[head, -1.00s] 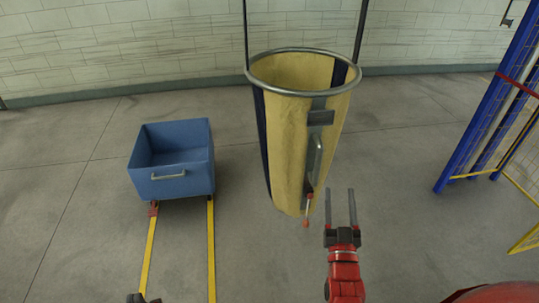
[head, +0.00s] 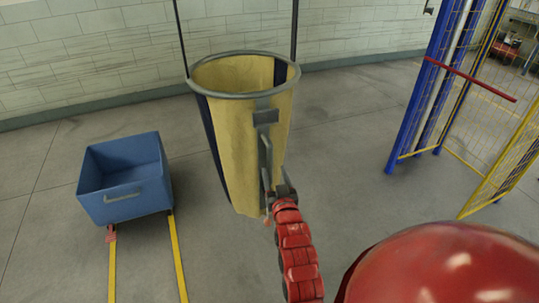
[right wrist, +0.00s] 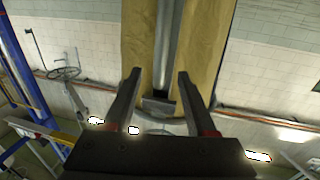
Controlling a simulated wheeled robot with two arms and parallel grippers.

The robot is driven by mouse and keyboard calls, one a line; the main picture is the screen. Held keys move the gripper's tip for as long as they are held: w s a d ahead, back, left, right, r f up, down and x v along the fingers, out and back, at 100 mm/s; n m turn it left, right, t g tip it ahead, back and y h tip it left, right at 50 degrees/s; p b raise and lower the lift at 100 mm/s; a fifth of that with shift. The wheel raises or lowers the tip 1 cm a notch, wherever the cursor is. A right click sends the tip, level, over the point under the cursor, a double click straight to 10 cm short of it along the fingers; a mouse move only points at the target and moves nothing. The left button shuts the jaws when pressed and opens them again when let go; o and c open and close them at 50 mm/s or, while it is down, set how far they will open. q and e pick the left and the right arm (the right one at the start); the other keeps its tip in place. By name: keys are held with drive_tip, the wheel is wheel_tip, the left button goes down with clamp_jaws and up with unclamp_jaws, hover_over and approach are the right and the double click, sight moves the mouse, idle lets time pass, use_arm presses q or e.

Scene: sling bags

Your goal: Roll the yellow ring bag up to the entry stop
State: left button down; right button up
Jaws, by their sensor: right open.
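The yellow ring bag (head: 240,150) hangs upright from two dark straps, with a grey metal ring (head: 246,95) around its open top. A grey upright handle (head: 266,155) is on its near right side. My right gripper (head: 277,180) is at the lower part of this handle, its fingers partly hidden in the head view. In the right wrist view my right gripper (right wrist: 158,85) is open, its fingers either side of a grey strip on the yellow bag (right wrist: 207,40). I cannot tell whether they touch. My left gripper is out of view. No entry stop can be identified for certain.
A blue cart (head: 125,180) stands at the left above yellow floor lines (head: 179,255). A blue and yellow mesh gate frame (head: 425,110) with a red bar (head: 470,78) stands at the right. The floor between bag and frame is clear.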

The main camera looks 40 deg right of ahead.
sight(271, 160)
drive_tip(key=p+x, duration=0.2)
drive_tip(key=x, duration=0.5)
drive_tip(key=shift+w+d, duration=0.2)
drive_tip(key=shift+w, duration=0.15)
drive_tip(key=shift+c, duration=0.4)
clamp_jaws()
idle(0.7)
